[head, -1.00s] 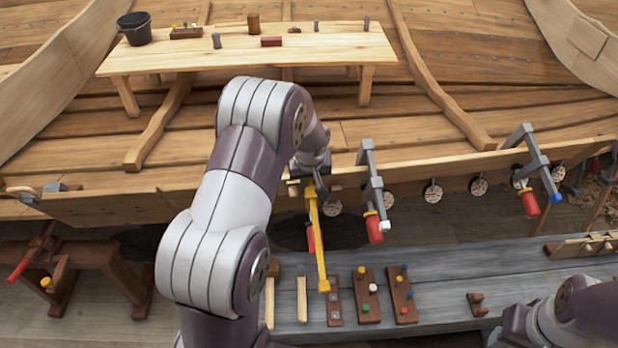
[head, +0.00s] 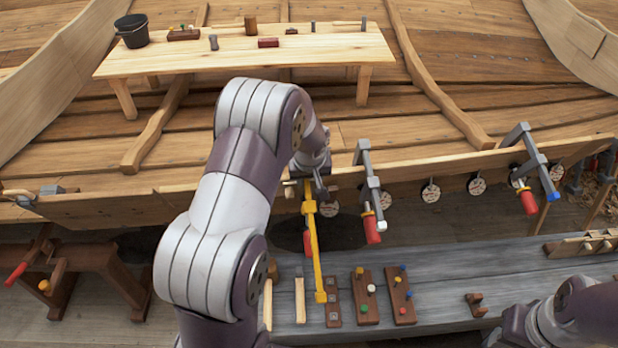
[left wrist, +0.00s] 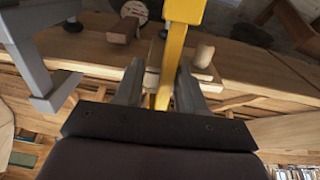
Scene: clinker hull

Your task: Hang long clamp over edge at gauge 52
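The long clamp (head: 316,262) is yellow with a red handle partly behind its bar. It hangs steeply in front of the hull plank, its lower end above the grey bench in the head view. My left gripper (head: 312,186) is at its upper part. In the left wrist view the yellow bar (left wrist: 176,50) runs between the fingers of my left gripper (left wrist: 158,85), which look closed on it. The plank edge (head: 420,168) carries round white gauge discs (head: 431,193); their numbers are too small to read. My right arm shows at lower right, its gripper out of view.
A grey clamp (head: 370,185) hangs on the edge just right of the yellow one; another grey clamp (head: 532,160) hangs farther right. The grey bench (head: 440,270) below holds peg blocks (head: 365,295). Between the grey clamps the edge is free.

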